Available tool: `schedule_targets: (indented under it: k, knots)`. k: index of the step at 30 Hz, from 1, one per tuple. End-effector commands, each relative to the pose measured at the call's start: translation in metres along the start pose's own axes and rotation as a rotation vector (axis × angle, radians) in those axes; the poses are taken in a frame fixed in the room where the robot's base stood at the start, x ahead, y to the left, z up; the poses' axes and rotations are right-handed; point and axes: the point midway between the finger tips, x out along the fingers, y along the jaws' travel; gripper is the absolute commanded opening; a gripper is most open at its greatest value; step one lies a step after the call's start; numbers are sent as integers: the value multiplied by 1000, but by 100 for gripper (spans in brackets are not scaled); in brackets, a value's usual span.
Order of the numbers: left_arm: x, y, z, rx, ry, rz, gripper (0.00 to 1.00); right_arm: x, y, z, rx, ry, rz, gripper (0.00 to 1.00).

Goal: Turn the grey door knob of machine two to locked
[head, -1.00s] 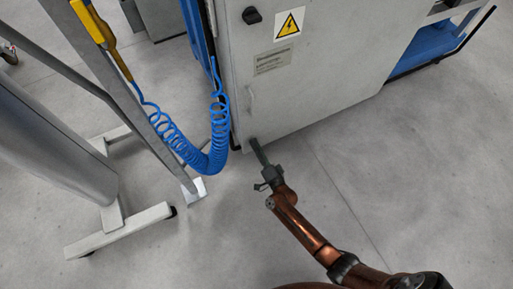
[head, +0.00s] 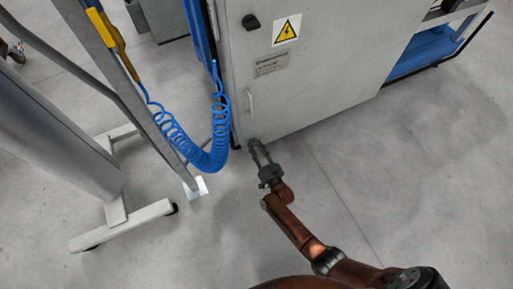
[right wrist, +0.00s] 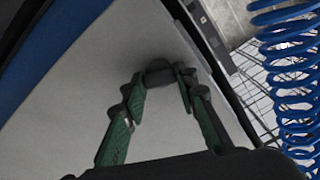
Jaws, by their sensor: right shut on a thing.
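The pale grey machine door (head: 310,95) stands upright at the top centre of the head view. The grey knob (right wrist: 160,70) sits on the door panel in the right wrist view, between my fingertips. In the head view it is at the door's lower left corner, mostly hidden by my gripper. My right gripper (head: 258,150) reaches up to it from below; its two green-grey fingers (right wrist: 160,82) are shut on the knob from both sides. The knob's lock marking cannot be made out. My left gripper is not in view.
A black knob (head: 251,22), a warning sign (head: 287,28) and a pale handle (head: 250,102) are on the door. A coiled blue hose (head: 210,155) hangs close left of my gripper. A wheeled stand (head: 125,228) is at left. The floor at right is clear.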

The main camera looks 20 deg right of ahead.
Motion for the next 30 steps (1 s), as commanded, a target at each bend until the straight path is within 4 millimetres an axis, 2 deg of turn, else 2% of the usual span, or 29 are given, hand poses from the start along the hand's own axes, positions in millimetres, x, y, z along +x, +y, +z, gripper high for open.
schedule_targets:
  k: [9, 15, 30]
  knots:
    - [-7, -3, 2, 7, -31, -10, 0, 0, 0, 0, -245, -1, 1, 3]
    - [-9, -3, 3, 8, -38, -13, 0, 0, 0, 0, -343, 0, 1, 3]
    - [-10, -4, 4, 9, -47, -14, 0, 0, 0, 0, -412, 0, 0, 3]
